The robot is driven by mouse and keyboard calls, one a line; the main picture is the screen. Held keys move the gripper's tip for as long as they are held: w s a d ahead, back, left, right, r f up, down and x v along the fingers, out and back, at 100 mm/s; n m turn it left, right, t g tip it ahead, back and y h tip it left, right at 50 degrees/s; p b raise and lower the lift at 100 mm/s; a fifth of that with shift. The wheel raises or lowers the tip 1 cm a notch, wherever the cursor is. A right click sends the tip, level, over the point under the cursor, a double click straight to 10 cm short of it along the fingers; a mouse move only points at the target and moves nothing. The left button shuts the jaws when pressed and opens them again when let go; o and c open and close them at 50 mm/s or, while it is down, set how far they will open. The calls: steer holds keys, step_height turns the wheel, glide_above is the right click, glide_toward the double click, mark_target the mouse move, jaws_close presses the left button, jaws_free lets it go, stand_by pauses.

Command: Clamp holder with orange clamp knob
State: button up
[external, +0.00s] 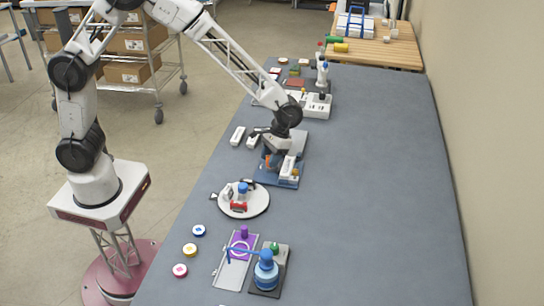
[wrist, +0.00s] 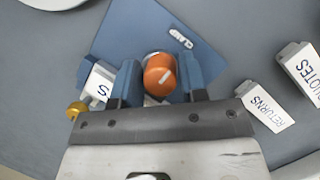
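The orange clamp knob (wrist: 160,74) sits between my gripper's two blue fingers in the wrist view. The blue base plate (wrist: 130,38) under it carries a white "CLAMP" label (wrist: 181,38). In the external view the blue plate (external: 266,177) lies on the grey table, with a bit of orange (external: 267,160) showing under my wrist. My gripper (wrist: 161,80) is open around the knob, one finger on each side, with a narrow gap at the right finger. Contact at the left finger is unclear. The holder's lower part is hidden by my gripper.
A white block marked "RETURNS" (wrist: 265,107) and another ending in "UOTES" (wrist: 303,71) lie right of the plate. A white lettered piece (wrist: 98,86) and a gold knob (wrist: 76,109) sit at the left finger. A round white plate (external: 262,207) stands nearby. The table's right side is clear.

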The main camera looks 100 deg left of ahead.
steer(key=shift+o, duration=1.4)
steer(key=v, duration=0.8)
steer(key=shift+f, duration=0.1)
